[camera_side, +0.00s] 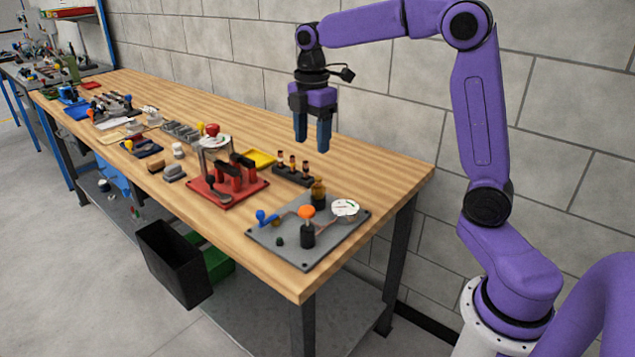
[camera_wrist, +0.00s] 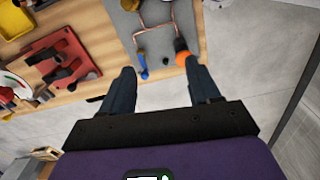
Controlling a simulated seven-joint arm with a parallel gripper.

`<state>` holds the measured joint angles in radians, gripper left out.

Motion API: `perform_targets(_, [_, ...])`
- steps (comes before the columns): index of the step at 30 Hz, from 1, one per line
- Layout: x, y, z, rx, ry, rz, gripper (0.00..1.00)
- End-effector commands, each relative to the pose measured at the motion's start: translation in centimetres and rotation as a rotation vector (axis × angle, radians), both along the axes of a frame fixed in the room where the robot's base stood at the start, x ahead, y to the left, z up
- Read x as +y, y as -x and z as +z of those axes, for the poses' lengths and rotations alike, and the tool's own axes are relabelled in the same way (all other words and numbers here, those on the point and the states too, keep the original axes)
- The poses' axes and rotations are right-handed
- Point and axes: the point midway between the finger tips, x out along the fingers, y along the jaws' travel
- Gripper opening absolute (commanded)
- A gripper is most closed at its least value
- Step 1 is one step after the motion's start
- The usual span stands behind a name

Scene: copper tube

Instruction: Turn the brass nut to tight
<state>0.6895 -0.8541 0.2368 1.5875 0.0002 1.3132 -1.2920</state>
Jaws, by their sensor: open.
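A grey plate (camera_side: 277,250) at the near end of the bench carries a thin copper tube (camera_wrist: 158,27), a blue-handled valve (camera_side: 263,216), an orange knob (camera_side: 306,212) on a dark body and a round white gauge (camera_side: 345,207). A small brass-coloured piece (camera_wrist: 141,54), which looks like the brass nut, sits by the blue handle in the wrist view; its exact shape and how far it is turned are too small to tell. My gripper (camera_side: 312,145) is open and empty, fingers pointing down, well above the bench and apart from the plate. Its fingers also show in the wrist view (camera_wrist: 160,74).
A red base with dark red clamps (camera_side: 236,178) stands left of the plate. A dark rack with several small bottles (camera_side: 293,170) and a yellow tray (camera_side: 259,159) lie behind. A brown bottle (camera_side: 318,192) stands at the plate's back. The air around my gripper is clear.

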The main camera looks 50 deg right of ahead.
Motion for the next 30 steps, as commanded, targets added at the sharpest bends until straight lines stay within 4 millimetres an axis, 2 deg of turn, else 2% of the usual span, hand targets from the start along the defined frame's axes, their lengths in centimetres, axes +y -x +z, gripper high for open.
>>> perform_targets(1, [-1.5, -1.2, 0.2, 0.001, 0.001, 0.009, 0.61])
perform_targets(3, [-3.4, -2.4, 0.4, 0.002, 0.001, 0.031, 0.61])
perform_targets(6, [-5.3, -3.4, 0.7, 0.003, 0.001, 0.057, 0.61])
perform_targets(9, [-6.3, -3.9, 0.8, 0.005, 0.001, 0.073, 0.61])
perform_targets(14, [-6.7, -4.0, 0.1, 0.006, 0.001, 0.079, 0.61])
perform_targets(20, [-6.7, -3.9, -3.0, 0.009, 0.001, 0.079, 0.61])
perform_targets(30, [-6.7, -3.9, -9.4, 0.01, 0.001, 0.077, 0.61])
